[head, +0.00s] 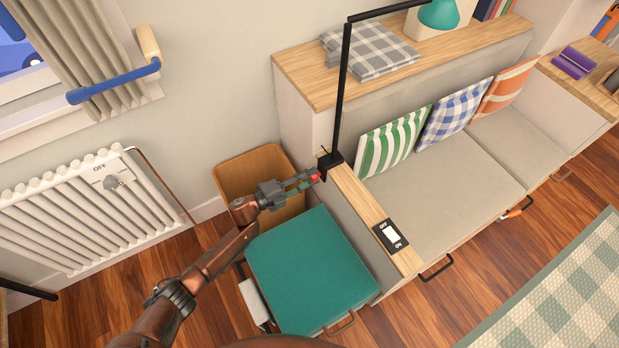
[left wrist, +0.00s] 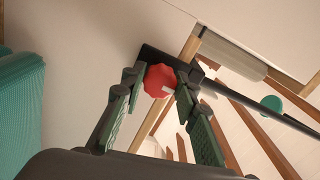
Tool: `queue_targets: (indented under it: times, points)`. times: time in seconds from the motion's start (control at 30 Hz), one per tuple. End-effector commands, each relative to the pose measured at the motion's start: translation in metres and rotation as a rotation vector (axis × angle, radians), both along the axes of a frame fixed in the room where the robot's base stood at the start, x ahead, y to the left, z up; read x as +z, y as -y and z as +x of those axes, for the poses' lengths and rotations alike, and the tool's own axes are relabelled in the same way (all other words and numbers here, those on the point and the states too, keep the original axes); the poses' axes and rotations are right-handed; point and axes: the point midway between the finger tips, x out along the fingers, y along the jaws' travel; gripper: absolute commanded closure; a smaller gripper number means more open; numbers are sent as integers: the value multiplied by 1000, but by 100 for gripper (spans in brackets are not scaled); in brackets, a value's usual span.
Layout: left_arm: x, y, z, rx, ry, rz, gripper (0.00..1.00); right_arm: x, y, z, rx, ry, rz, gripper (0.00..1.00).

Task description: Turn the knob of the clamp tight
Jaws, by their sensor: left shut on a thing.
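The clamp (head: 330,160) is black and sits on the end of the wooden ledge, at the foot of the black lamp arm. Its red knob (head: 315,177) is on the lower side of the clamp. In the left wrist view the knob (left wrist: 159,80) is a red, lobed disc against the dark clamp body. My left gripper (head: 313,179) reaches it from the left and is shut on the knob, with one green-padded finger on each side. The fingers hide the knob's edges. My right gripper is not in view.
A teal-topped seat (head: 310,270) and a wooden bin (head: 255,170) stand below and beside my left arm. The wooden ledge (head: 355,200) carries a small device with a white screen (head: 391,235). A cushioned bench (head: 440,190) lies to the right, a radiator (head: 80,210) to the left.

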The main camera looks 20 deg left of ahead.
Motion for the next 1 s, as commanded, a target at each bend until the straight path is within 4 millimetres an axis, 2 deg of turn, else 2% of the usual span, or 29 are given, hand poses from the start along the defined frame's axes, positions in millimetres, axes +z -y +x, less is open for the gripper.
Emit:
queue_targets:
  times: [0.57, 0.6, 0.83, 1.0]
  points:
    - [-1, -2, 0, 4, -27, -24, 96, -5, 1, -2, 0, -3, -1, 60]
    - [-1, -2, 0, 4, -27, -24, 71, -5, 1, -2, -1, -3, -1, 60]
    - [-1, -1, 0, 2, -25, -23, 55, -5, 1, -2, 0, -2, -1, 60]
    - [0, 0, 0, 1, -24, -24, 54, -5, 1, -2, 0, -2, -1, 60]
